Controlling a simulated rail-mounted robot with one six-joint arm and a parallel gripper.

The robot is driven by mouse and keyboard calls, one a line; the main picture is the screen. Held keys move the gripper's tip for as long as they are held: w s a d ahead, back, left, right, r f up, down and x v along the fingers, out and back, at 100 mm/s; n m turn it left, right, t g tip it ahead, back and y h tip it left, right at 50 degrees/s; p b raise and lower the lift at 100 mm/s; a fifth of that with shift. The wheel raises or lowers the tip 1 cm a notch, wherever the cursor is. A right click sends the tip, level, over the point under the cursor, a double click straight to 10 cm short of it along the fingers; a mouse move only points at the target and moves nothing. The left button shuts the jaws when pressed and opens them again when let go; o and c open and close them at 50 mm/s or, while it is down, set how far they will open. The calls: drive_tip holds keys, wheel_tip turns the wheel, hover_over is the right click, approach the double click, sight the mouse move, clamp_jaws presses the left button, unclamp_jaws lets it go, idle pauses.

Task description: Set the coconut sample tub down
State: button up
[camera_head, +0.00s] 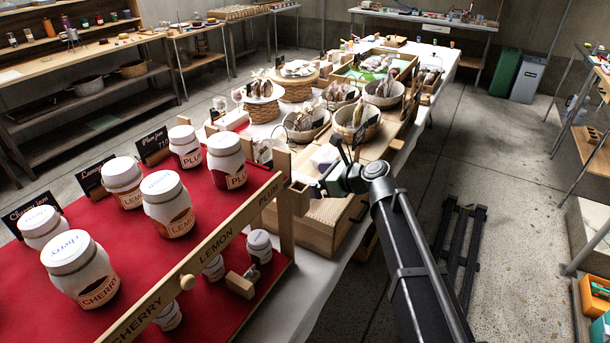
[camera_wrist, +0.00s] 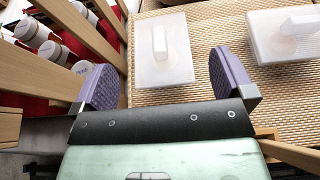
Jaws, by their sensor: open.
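My gripper (camera_wrist: 166,78) is open, its two purple finger pads spread apart. A translucent white tub (camera_wrist: 178,68) with a raised lid handle stands between and just beyond the pads on a woven mat (camera_wrist: 215,20). Gaps show on both sides of it, so the pads do not touch it. A second translucent tub (camera_wrist: 285,45), with something pale brown inside, stands on the mat to the right. I see no readable label, so I cannot tell which holds coconut. In the head view my gripper (camera_head: 322,180) is over the wooden stand, and its fingers are hard to make out.
A wooden rail (camera_head: 205,250) with flavour names and a red cloth (camera_head: 75,300) with several jam jars lie left of my gripper. Wooden slats also stand close left in the wrist view. Several baskets (camera_head: 355,120) fill the table behind.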

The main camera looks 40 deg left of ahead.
drive_tip(key=d+f+n+t+h+p, duration=0.1)
drive_tip(key=d+n+h, duration=0.15)
drive_tip(key=d, duration=0.75)
drive_tip(key=w+d+f+n+h, duration=0.1)
drive_tip(key=d+n, duration=0.2)
drive_tip(key=d, duration=0.7)
drive_tip(key=d+f+n+t+h+p, duration=0.1)
drive_tip(key=d+f+n+h, duration=0.1)
drive_tip(key=d, duration=0.7)
drive_tip(key=s+d+f+n+h, duration=0.1)
drive_tip(key=s+d+n+h, duration=0.1)
drive_tip(key=d, duration=0.7)
drive_tip(key=s+d+f+n+h, duration=0.1)
drive_tip(key=s+d+n+h, duration=0.2)
drive_tip(key=d, duration=0.6)
drive_tip(key=s+d+f+n+h, duration=0.1)
drive_tip(key=s+d+n+h, duration=0.2)
drive_tip(key=d, duration=0.7)
drive_tip(key=shift+s+f+n, duration=0.3)
drive_tip(key=shift+f+n, duration=0.05)
drive_tip(key=shift+n, duration=0.2)
